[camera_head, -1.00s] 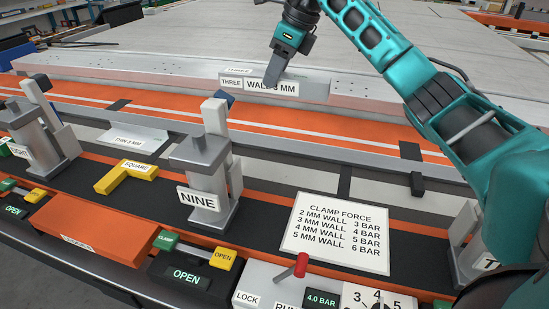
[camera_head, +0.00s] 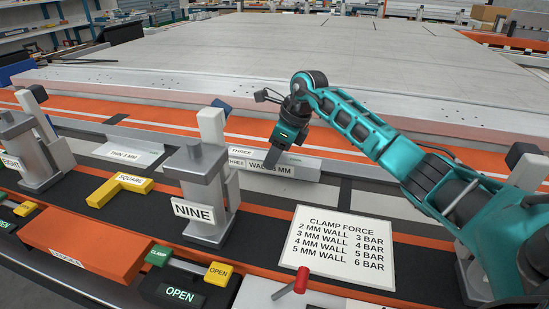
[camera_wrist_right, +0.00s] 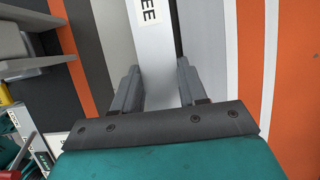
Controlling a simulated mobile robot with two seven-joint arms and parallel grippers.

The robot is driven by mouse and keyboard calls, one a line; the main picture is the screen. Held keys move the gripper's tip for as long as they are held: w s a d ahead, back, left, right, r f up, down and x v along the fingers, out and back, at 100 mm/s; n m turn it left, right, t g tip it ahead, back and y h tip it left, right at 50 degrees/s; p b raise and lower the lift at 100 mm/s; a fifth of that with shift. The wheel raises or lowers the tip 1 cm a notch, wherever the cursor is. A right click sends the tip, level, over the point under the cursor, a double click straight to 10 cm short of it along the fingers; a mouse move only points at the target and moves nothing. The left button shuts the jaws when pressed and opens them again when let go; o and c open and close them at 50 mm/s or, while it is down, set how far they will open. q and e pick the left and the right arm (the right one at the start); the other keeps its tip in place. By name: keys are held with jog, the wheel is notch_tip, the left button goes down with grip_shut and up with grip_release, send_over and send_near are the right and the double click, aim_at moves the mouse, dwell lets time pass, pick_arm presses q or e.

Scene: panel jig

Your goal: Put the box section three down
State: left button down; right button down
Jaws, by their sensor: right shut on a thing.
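The box section three (camera_head: 306,169) is a light grey bar with labels reading THREE and WALL 3 MM. It lies low over the grey strip behind the clamp row, its left end behind clamp nine. My right gripper (camera_head: 272,160) is shut on it from above. In the right wrist view the bar (camera_wrist_right: 153,40) runs between the two fingers of the right gripper (camera_wrist_right: 157,85). I cannot tell whether its underside touches the surface. My left gripper is not in view.
Clamp nine (camera_head: 198,170) stands just in front of the bar, its panel reading OPEN (camera_head: 180,294). Clamp eight (camera_head: 30,150), a yellow square (camera_head: 120,187) and a thin 2 mm plate (camera_head: 128,152) are left. A clamp force sign (camera_head: 338,247) lies front right. A long pale panel (camera_head: 250,65) fills the back.

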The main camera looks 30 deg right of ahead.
jog(key=shift+f, duration=0.4)
jog(key=c, duration=0.6)
grip_release()
jog(key=p+v, duration=0.1)
jog(key=v, duration=1.1)
jog(key=shift+p, duration=0.35)
